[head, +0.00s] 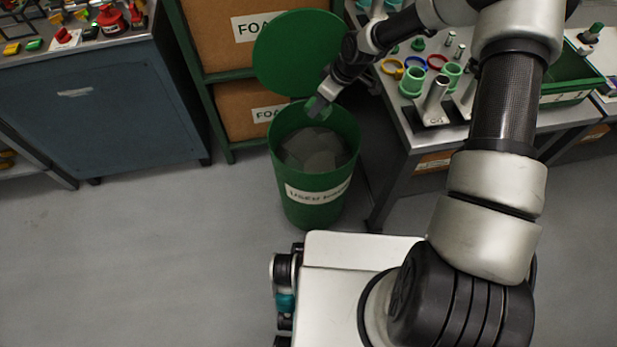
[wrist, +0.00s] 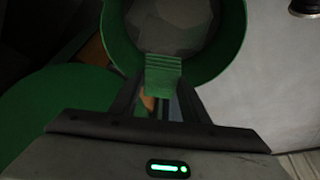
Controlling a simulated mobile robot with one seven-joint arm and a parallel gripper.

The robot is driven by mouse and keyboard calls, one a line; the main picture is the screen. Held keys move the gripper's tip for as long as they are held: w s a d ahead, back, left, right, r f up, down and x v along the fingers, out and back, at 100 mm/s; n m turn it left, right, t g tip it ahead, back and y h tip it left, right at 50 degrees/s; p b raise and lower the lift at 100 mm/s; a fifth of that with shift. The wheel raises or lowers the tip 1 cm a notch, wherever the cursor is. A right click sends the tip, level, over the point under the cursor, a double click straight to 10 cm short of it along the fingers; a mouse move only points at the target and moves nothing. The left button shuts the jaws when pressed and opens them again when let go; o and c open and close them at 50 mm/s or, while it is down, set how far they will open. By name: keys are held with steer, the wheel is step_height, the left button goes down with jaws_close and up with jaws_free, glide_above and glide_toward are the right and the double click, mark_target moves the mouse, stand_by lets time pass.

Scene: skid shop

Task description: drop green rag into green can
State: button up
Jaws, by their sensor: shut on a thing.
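A green can (head: 315,195) with a white label stands on the floor, its round green lid (head: 290,50) raised open at the back. Grey material lies inside it. My gripper (head: 318,106) is over the can's back rim, at the lid side. In the wrist view my gripper (wrist: 162,100) is shut on the green rag (wrist: 163,72). The rag sticks out beyond the fingertips and overlaps the near rim of the can (wrist: 232,50) in that view. In the head view the rag (head: 320,107) is small and partly hidden by the fingers.
A bench (head: 400,135) with rings, green cups and metal cylinders stands close at the can's right. A shelf with cardboard boxes (head: 240,117) is behind the can. A blue-grey cabinet (head: 100,110) is at the left. The floor (head: 150,260) in front is clear.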

steer(key=shift+f+b, duration=0.95)
steer(key=shift+f, duration=1)
steer(key=o, duration=1.1)
steer(key=p+v, duration=0.4)
steer(key=v, duration=1.3)
steer(key=shift+r, duration=0.25)
steer(key=shift+p, duration=0.3)
